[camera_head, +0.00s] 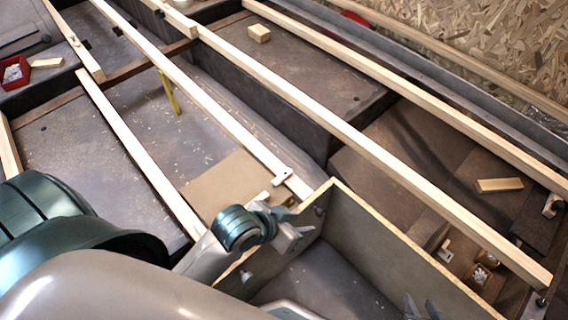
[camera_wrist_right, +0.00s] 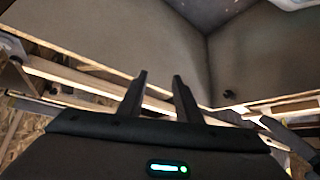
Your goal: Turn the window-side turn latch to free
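A small pale turn latch (camera_head: 283,176) sits on a wooden slat near the middle of the head view. Other pale latch-like pieces show at the right, one by the far slat end (camera_head: 553,205) and one lower down (camera_head: 445,250). I cannot tell which one is window-side. My left gripper (camera_head: 303,234) is just below the middle latch, over the corner of a plywood-edged box, apart from the latch. Its finger gap is unclear. My right gripper (camera_head: 422,308) is at the bottom edge; its fingers (camera_wrist_right: 160,76) stand apart and empty in the right wrist view.
Long wooden slats (camera_head: 330,118) run diagonally over the dark wheel-arch boxes. The plywood-edged open box (camera_head: 400,245) is in front. Loose wood blocks lie at the top (camera_head: 259,33) and right (camera_head: 499,185). A red tray (camera_head: 15,72) is at far left. A chipboard wall (camera_head: 490,35) is behind.

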